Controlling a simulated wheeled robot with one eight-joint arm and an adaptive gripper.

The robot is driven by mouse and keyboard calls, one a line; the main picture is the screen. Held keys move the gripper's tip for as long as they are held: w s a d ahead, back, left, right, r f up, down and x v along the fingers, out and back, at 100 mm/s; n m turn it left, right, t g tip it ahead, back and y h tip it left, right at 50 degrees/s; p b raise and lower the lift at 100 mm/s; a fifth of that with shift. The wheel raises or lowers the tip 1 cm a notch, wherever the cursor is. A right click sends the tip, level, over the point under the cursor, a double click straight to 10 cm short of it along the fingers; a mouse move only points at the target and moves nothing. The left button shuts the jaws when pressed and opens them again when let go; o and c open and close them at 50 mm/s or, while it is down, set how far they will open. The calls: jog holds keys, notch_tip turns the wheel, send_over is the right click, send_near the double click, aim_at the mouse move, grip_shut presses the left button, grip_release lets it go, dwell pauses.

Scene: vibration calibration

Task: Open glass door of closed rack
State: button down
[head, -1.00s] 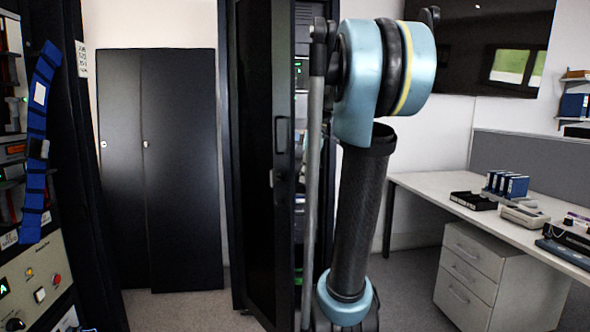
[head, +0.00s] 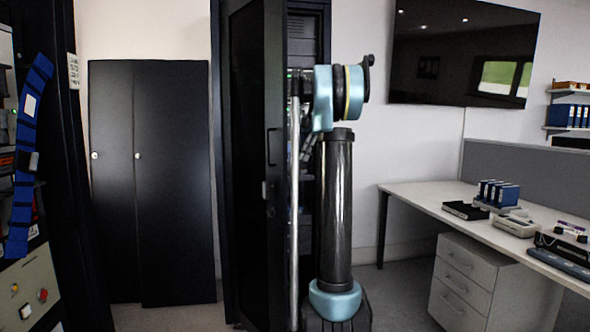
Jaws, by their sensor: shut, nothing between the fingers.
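The rack (head: 309,22) stands in the middle of the head view. Its dark glass door (head: 246,150) is swung open toward me, with its free edge on the right and a handle (head: 274,147) on it. My arm is upright just right of that edge, in front of the rack opening. A small grey jointed part below the teal joint looks like my gripper (head: 308,148). It is mostly hidden behind my arm, appears shut and holds nothing visible. I cannot tell whether it touches the door.
A black two-door cabinet (head: 150,180) stands at the back left. An equipment panel (head: 28,285) with a blue strap (head: 25,150) is close at the left. A desk (head: 425,200) with drawers (head: 463,275) stands at the right. Some floor shows between rack and desk.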

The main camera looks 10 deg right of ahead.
jog(key=s+a+f, duration=0.3)
jog(key=a+f, duration=0.3)
jog(key=f, duration=0.2)
jog(key=shift+s+a+f, duration=0.25)
jog(key=shift+a, duration=0.05)
jog(key=shift+a, duration=0.15)
